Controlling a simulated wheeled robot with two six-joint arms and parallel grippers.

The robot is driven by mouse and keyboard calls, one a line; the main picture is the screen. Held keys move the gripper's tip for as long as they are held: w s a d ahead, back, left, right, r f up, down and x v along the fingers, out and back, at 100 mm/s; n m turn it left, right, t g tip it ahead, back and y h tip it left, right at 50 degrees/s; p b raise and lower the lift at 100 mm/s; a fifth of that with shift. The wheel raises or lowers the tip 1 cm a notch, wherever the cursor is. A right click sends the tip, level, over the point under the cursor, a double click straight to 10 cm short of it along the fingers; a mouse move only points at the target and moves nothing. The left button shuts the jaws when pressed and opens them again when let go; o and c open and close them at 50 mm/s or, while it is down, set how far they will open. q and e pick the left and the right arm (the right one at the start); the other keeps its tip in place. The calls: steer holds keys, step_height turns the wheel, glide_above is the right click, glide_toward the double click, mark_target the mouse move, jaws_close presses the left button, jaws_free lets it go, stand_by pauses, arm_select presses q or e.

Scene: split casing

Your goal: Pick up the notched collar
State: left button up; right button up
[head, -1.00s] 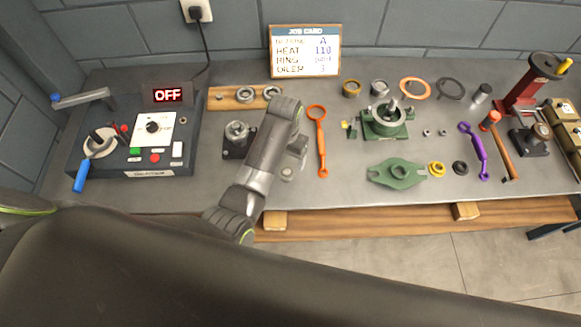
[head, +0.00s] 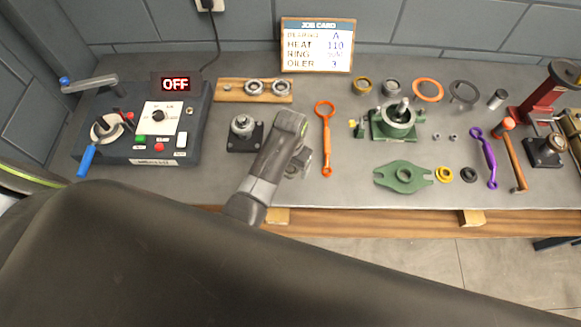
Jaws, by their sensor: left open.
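I cannot tell for sure which part is the notched collar at this size. A short steel ring (head: 391,88) and a brass-coloured ring (head: 361,86) stand side by side at the back of the bench. A dark flat ring with small tabs (head: 464,92) lies to their right. My left gripper (head: 293,172) is open, low over the bench between the dark-based post (head: 243,130) and the orange wrench (head: 326,140). My arm link covers part of it, and its fingertips and anything beneath them are hard to make out. My right gripper is out of view.
The green lower casing (head: 393,122) and green flanged cover (head: 403,178) stand right of the wrench. A control box (head: 150,130) reading OFF is at left. A board with bearings (head: 232,91) lies behind my arm. A hammer, purple wrench and red press crowd the right.

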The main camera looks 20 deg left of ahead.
arm_select(q)
steer(key=shift+a+f, duration=0.1)
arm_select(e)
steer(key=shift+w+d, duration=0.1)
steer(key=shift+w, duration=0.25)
arm_select(q)
steer(key=shift+c, duration=0.5)
steer(key=c, duration=1)
